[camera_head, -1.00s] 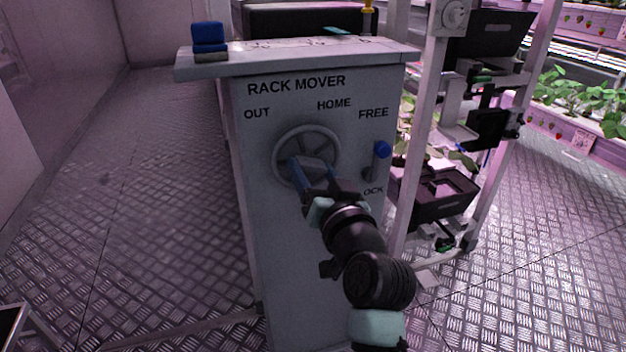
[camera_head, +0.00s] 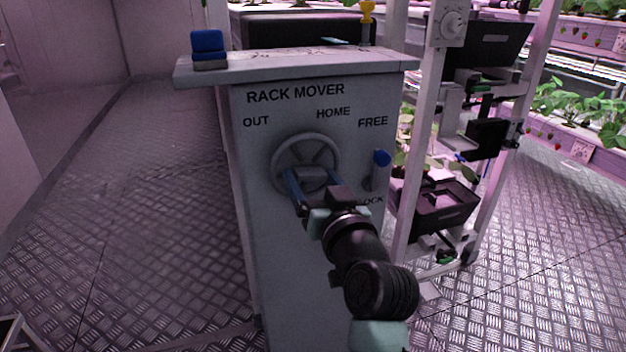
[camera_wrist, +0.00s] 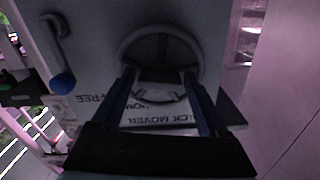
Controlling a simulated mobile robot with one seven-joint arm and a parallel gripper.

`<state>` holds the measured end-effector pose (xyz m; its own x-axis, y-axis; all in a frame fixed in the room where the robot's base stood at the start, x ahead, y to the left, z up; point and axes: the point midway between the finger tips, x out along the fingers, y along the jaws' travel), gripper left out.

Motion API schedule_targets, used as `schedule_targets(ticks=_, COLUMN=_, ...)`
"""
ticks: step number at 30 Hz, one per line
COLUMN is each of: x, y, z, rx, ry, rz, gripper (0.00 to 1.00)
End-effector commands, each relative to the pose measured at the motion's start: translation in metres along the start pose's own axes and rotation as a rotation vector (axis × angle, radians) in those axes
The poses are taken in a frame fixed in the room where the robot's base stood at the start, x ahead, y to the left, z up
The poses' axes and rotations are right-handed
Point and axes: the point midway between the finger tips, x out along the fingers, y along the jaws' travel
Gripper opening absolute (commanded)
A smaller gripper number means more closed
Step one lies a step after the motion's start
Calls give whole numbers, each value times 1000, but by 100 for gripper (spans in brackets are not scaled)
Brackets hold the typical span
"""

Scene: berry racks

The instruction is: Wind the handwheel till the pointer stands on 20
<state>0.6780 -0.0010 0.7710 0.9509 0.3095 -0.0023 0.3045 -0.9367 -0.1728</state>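The grey handwheel (camera_head: 305,139) is on the front of the grey RACK MOVER cabinet (camera_head: 270,225), below the words OUT and HOME. It also shows in the wrist view (camera_wrist: 158,34). My gripper (camera_head: 312,176) reaches it from below right. Its two blue fingers are on either side of the grey block at the wheel's middle, and the block fills the gap between them in the wrist view (camera_wrist: 161,76). A small round dial (camera_head: 453,24) is on the rack post at upper right; its marks and pointer are too small to read.
A blue-knobbed lever (camera_head: 381,160) stands right of the wheel, between FREE and LOCK. A blue block (camera_head: 207,43) sits on the cabinet top. A rack with black trays (camera_head: 440,208) is close on the right.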

Motion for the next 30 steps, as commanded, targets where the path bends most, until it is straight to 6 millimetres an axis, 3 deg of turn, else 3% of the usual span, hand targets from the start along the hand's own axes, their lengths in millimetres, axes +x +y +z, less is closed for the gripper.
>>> schedule_targets(ticks=3, x=0, y=0, z=0, rx=1, ry=1, rz=0, gripper=95)
schedule_targets(ticks=14, x=-6, y=0, z=-1, rx=1, ry=2, rz=2, gripper=95)
schedule_targets(ticks=17, x=-18, y=0, z=-2, rx=1, ry=2, rz=3, gripper=95)
schedule_targets(ticks=30, x=-105, y=1, z=-1, rx=2, ry=1, rz=4, gripper=95)
